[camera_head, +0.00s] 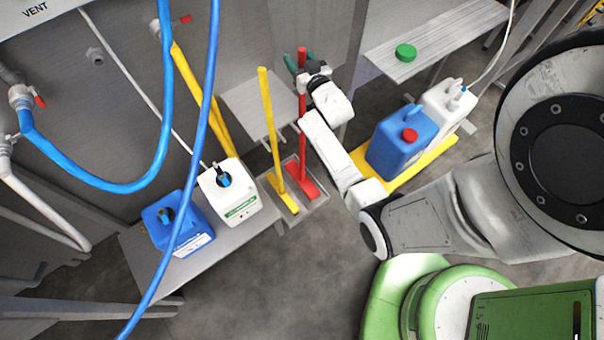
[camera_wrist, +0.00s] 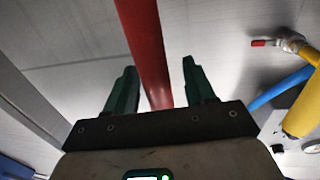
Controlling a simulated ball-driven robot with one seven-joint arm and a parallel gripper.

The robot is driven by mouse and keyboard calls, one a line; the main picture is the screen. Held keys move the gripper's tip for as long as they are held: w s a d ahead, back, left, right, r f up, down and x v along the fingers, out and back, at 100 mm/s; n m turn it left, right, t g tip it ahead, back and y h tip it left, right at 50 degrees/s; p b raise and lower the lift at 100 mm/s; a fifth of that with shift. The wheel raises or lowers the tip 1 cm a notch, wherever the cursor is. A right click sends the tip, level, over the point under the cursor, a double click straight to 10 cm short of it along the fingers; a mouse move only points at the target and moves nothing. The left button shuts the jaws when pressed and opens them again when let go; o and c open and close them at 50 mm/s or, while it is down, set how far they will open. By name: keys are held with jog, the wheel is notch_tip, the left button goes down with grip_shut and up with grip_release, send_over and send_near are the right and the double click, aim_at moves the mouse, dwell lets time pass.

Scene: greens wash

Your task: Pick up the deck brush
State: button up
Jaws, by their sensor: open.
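A red long-handled brush (camera_head: 302,130) stands upright with its head in a grey floor tray (camera_head: 314,207). A yellow long-handled brush (camera_head: 271,130) stands to its left in the same tray. The pictures do not show which of them is the deck brush. My gripper (camera_head: 304,62) is at the upper part of the red handle. In the wrist view the red handle (camera_wrist: 145,50) runs between the two dark green fingers of my open gripper (camera_wrist: 157,75), with a gap on each side. The lower handle and heads are out of the wrist view.
A bench (camera_head: 170,276) at left holds a blue canister (camera_head: 191,236) and a white canister (camera_head: 236,200). Another blue canister (camera_head: 394,150) and a white canister (camera_head: 436,112) stand at right on a yellow base (camera_head: 430,158). Blue hoses hang at left.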

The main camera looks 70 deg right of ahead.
jog(key=shift+c, duration=0.2)
grip_shut()
jog(key=shift+r, duration=0.1)
dwell(1.0)
